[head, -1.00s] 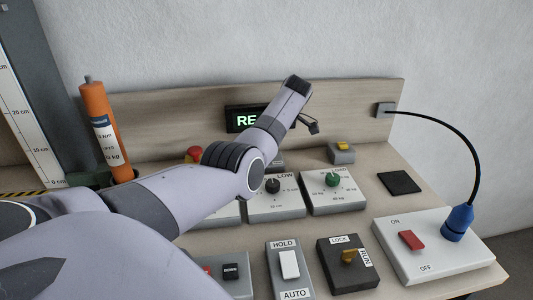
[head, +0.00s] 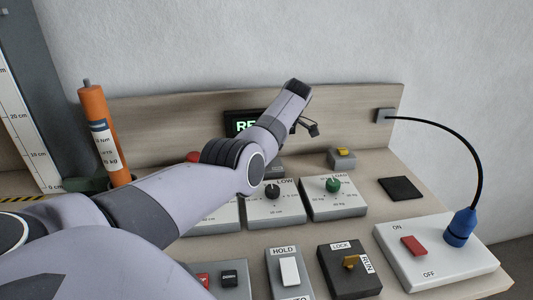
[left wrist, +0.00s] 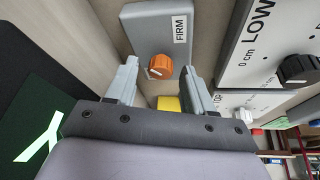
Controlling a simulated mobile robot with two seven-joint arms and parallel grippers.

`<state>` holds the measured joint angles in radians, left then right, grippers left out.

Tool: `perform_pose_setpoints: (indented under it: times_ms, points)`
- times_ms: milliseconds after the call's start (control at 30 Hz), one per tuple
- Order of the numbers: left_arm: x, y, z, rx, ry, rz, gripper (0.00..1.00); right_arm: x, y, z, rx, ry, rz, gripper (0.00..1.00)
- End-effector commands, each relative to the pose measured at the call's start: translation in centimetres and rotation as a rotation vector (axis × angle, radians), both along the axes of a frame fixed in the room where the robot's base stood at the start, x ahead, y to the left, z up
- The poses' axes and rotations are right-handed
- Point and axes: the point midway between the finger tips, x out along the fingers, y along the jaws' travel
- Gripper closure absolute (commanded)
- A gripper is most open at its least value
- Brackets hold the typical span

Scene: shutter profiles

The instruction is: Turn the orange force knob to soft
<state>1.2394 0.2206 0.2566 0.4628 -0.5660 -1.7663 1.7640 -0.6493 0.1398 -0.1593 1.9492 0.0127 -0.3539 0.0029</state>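The orange force knob (left wrist: 159,66) shows in the left wrist view on a grey box (left wrist: 150,28) with a FIRM label (left wrist: 180,28). A white pointer mark shows on the knob. My left gripper (left wrist: 160,76) is open, with one finger on each side of the knob in the picture; I cannot tell whether they touch it. In the head view my left arm reaches across the panel and hides the knob and the fingers. The SOFT marking is not visible. My right gripper is not in view.
A black knob (head: 272,191) and a green knob (head: 333,185) sit on white boxes. A lit display (head: 243,124) is behind my arm. Switch boxes, including a lock box (head: 349,270), and a red rocker (head: 413,246) fill the front. An orange cylinder (head: 101,130) stands at left.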

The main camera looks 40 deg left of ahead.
Motion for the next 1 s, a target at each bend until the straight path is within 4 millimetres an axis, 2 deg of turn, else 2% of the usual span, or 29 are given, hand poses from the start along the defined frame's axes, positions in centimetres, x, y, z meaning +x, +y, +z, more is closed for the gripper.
perform_pose_setpoints:
  times_ms: [233, 500, 700, 1000]
  points:
    - [0.1, -0.2, 0.5, 0.000, 0.000, -0.001, 0.48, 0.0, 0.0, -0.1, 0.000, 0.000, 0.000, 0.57]
    - [1.0, -1.6, 4.4, 0.000, -0.003, -0.002, 0.48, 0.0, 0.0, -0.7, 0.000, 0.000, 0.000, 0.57]
    - [1.2, -2.3, 6.2, 0.000, 0.000, -0.001, 0.48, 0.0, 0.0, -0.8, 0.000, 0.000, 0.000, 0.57]
    - [1.3, -2.4, 6.6, 0.000, 0.002, -0.001, 0.48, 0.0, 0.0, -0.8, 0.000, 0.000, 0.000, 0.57]
